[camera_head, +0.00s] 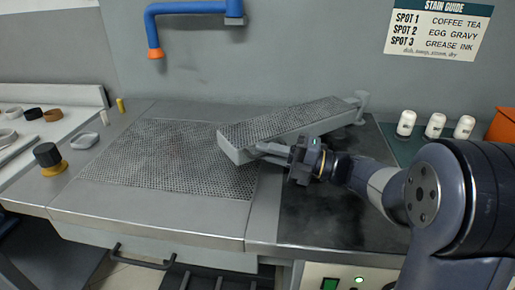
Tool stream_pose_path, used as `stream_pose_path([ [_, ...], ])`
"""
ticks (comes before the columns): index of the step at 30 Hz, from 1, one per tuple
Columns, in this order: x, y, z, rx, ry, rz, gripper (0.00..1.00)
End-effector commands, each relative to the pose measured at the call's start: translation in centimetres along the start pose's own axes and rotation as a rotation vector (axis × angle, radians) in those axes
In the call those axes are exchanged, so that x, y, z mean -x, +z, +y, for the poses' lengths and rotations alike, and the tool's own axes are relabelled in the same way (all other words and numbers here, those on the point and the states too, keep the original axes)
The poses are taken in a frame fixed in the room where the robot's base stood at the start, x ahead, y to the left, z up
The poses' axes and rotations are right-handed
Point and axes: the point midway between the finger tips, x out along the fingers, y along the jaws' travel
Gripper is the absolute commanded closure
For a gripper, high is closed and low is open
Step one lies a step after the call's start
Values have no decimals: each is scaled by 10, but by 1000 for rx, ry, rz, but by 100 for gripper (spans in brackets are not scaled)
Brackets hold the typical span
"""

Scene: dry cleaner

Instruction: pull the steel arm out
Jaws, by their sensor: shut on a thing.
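The steel arm (285,121) is a long grey bar with a perforated top. It is joined to a post (361,104) at its far right end and lies at a slant above the table, its near end over the right edge of the perforated board. My gripper (268,152) is at the near end of the steel arm, on its right side, and is shut on it. The fingertips are partly hidden against the bar, so the exact grip is hard to see.
A perforated board (165,157) fills the table's left part; a dark flat surface (325,215) lies right. A blue pipe (152,30) hangs above. White bottles (435,126) stand at the back right. A black knob (47,155) is at left. A handle (143,262) is below the front edge.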

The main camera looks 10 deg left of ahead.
Motion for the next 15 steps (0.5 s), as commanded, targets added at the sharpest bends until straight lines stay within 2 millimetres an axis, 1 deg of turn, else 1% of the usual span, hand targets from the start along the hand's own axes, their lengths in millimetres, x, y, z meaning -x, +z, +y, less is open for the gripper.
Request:
stream_pose_path([
  [4,6,-4,0,-3,1,15,100],
  [14,6,-5,-1,-6,1,18,100],
  [15,6,-5,-1,-6,1,18,87],
])
